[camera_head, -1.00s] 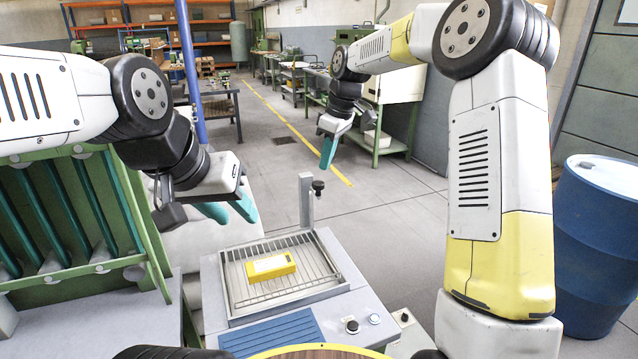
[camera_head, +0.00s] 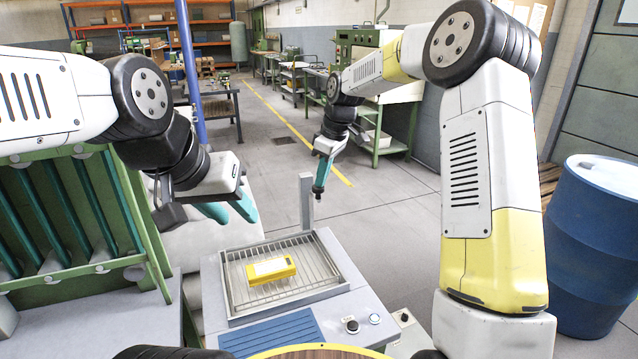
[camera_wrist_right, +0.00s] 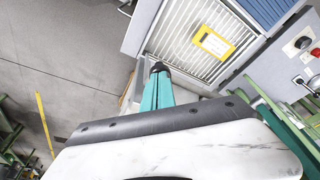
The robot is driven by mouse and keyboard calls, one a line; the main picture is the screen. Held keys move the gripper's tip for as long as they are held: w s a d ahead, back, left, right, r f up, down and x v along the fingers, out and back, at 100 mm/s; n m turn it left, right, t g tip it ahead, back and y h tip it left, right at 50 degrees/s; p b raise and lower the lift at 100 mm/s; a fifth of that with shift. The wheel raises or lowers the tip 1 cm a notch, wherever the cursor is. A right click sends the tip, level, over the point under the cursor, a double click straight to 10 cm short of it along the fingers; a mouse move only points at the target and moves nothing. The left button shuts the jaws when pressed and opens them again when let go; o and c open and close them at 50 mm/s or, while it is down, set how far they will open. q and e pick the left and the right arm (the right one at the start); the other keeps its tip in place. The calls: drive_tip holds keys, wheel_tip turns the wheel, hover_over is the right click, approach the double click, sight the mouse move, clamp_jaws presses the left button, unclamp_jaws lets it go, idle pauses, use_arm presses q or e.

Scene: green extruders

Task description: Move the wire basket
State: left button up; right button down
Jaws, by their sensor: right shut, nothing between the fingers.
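The wire basket (camera_head: 323,262) is a shallow metal wire tray set in the top of a grey machine. A yellow box (camera_head: 270,269) with a pale label lies in it. The basket and box also show in the right wrist view, the basket (camera_wrist_right: 178,32) beyond my fingertips. My right gripper (camera_head: 320,190) is shut and empty, pointing down at the top of the upright post behind the basket; its teal fingers (camera_wrist_right: 158,82) hide most of the black knob there. My left gripper (camera_head: 230,212) is open and empty, above and left of the basket's far edge.
The upright post (camera_head: 306,203) stands at the machine's back edge. A green rack (camera_head: 75,215) is close on the left. A blue drum (camera_head: 597,245) stands at the right. Open floor lies behind the machine.

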wheel_tip(320, 180, down, 8)
drive_tip(key=s+d, duration=0.1)
drive_tip(key=d, duration=0.1)
drive_tip(key=shift+s+d, duration=0.15)
drive_tip(key=shift+d, duration=0.2)
idle(0.5)
drive_tip(key=shift+r, duration=0.1)
drive_tip(key=v, duration=0.7)
drive_tip(key=shift+r, duration=0.35)
